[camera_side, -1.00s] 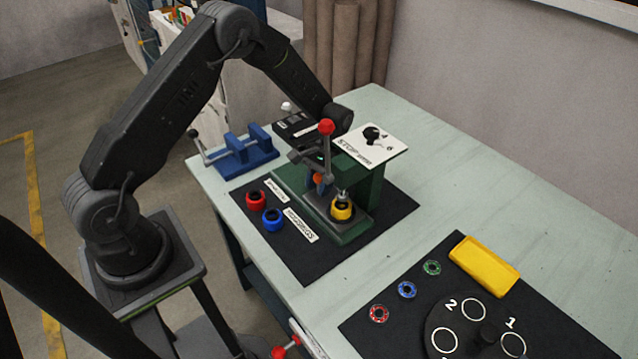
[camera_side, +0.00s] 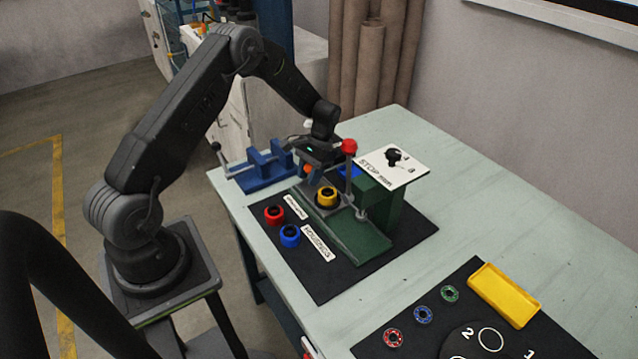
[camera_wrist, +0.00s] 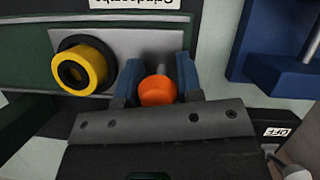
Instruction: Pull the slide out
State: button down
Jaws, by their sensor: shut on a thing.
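The slide is a grey metal plate (camera_side: 322,211) with a yellow ring (camera_side: 327,196) standing on it, set in the green base (camera_side: 368,243) of a press. In the wrist view the plate (camera_wrist: 118,40) carries the yellow ring (camera_wrist: 97,62) at left and an orange knob (camera_wrist: 157,91) on a short stem. My gripper (camera_wrist: 158,68) is shut with its blue fingers on either side of the knob and stem. In the side view my gripper (camera_side: 311,165) is at the slide's far end, and the orange knob (camera_side: 307,170) shows partly. The yellow ring is clear of the press spindle.
The press lever with a red ball (camera_side: 349,147) stands close right of my gripper. A blue vise (camera_side: 263,167) is just left. A red ring (camera_side: 274,215) and a blue ring (camera_side: 290,236) sit on the black mat. A white STOP panel (camera_side: 405,167) is at right.

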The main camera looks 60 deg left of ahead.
jog(key=shift+w+a, duration=0.1)
jog(key=shift+a, duration=0.25)
jog(key=c, duration=1.2)
grip_release()
jog(key=o, duration=0.3)
jog(key=shift+d+r, duration=0.1)
jog(key=v, duration=1.3)
jog(key=shift+r, duration=0.35)
jog(key=shift+w, duration=0.1)
